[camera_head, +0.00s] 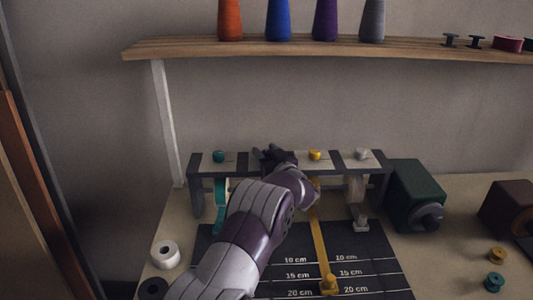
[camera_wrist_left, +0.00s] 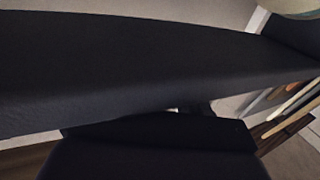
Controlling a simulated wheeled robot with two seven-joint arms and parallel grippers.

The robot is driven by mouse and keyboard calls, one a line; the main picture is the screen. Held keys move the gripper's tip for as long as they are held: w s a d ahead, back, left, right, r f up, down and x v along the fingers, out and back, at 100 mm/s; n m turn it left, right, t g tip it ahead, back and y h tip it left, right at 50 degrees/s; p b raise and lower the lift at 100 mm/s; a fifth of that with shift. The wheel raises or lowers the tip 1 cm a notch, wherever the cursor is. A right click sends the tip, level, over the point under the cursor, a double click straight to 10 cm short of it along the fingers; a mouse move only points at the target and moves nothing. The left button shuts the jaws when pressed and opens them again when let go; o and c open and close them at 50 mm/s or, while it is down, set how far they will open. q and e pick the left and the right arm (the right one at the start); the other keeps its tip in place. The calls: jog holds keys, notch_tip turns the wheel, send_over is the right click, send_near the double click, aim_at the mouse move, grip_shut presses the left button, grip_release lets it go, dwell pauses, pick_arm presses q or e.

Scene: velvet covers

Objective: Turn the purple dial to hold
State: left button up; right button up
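A dark rack (camera_head: 196,172) stands on the table with a row of dials on its top. A teal dial (camera_head: 218,156), a yellow dial (camera_head: 315,155) and a pale grey dial (camera_head: 361,154) show. I see no purple dial; my left gripper and arm cover the place between the teal and yellow dials. My left gripper (camera_head: 272,154) is at the top of the rack there. Its fingers are too small and dark to tell open from shut, or whether they touch anything. In the left wrist view, dark surfaces fill most of the picture and no dial shows. My right gripper is not in view.
A yellow ribbon (camera_head: 318,225) runs from the rack onto a dark measuring mat (camera_head: 375,268). A teal ribbon (camera_head: 221,200) hangs at left. A green box (camera_head: 415,190) stands right of the rack. A shelf (camera_head: 180,47) with thread cones crosses above.

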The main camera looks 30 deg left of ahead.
pick_arm(q)
jog(key=c, duration=0.5)
